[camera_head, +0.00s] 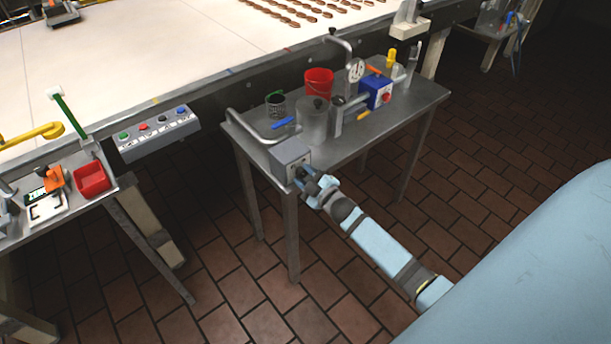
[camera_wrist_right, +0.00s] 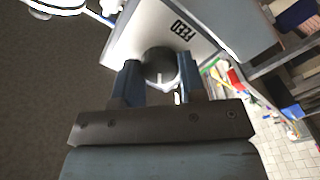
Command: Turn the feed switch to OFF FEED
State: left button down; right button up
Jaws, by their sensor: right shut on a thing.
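The feed switch box (camera_head: 290,156) is a grey box at the front left corner of the steel table. In the right wrist view its pale face (camera_wrist_right: 205,25) carries the label FEED, seen upside down. A dark round knob (camera_wrist_right: 160,64) sits on that face. My right gripper (camera_head: 308,180) reaches the box from the front right. In the right wrist view its two blue fingers (camera_wrist_right: 158,82) stand on either side of the knob and are shut on it. The knob's pointed setting cannot be read. My left gripper is not in view.
The steel table (camera_head: 385,128) also holds a red bucket (camera_head: 319,82), a clear pot (camera_head: 312,122), a gauge (camera_head: 356,70) and a blue box (camera_head: 376,92). A button panel (camera_head: 157,134) hangs on the conveyor's edge. A side table with a red bin (camera_head: 93,178) stands left. Tiled floor lies open in front.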

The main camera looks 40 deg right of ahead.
jog(key=o, duration=0.9)
jog(key=s, duration=0.9)
jog(key=s+d+b, duration=0.1)
jog(key=s, duration=0.3)
jog(key=shift+s, duration=0.4)
